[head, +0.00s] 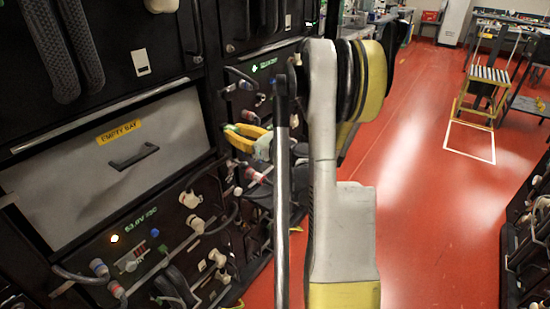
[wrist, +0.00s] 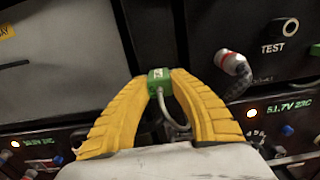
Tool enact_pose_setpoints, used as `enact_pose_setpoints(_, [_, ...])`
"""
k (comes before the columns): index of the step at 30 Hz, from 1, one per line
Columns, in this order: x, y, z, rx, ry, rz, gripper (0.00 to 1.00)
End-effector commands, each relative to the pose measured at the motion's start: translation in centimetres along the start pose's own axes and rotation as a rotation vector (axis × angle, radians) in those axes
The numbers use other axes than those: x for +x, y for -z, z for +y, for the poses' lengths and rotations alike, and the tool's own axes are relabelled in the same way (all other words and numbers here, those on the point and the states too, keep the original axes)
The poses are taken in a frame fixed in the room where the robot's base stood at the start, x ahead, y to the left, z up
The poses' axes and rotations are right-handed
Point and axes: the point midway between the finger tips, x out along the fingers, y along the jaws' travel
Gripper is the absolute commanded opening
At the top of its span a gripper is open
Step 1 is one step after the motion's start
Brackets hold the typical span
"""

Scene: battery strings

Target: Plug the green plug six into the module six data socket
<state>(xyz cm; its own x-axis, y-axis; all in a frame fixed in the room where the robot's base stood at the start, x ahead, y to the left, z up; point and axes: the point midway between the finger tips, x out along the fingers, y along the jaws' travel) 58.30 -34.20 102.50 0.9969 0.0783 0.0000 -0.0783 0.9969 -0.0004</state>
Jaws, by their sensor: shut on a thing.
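My gripper (wrist: 158,88) is shut on a green plug (wrist: 158,75) in the wrist view, its yellow fingers pressing on both sides. A grey cable loops from the plug down between the fingers. The plug is in front of dark rack panels, and I cannot tell its distance from them. In the head view my gripper (head: 240,135) is beside the rack, partly behind my arm, and the plug cannot be made out. I cannot identify the module six data socket.
A red and white connector (wrist: 233,63) with a dark cable sticks out right of the plug. An empty bay panel (head: 115,145) with a handle is at left. Several connectors and cables protrude from the rack below. The red floor (head: 420,220) is open at right, with a yellow step ladder (head: 485,85) beyond.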

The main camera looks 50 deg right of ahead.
Motion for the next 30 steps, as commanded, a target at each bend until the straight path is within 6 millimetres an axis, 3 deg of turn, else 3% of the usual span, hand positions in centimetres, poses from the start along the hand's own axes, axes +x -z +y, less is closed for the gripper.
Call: enact_pose_setpoints(30, [-2.3, 0.0, -0.1, 0.000, 0.001, -0.001, 0.00])
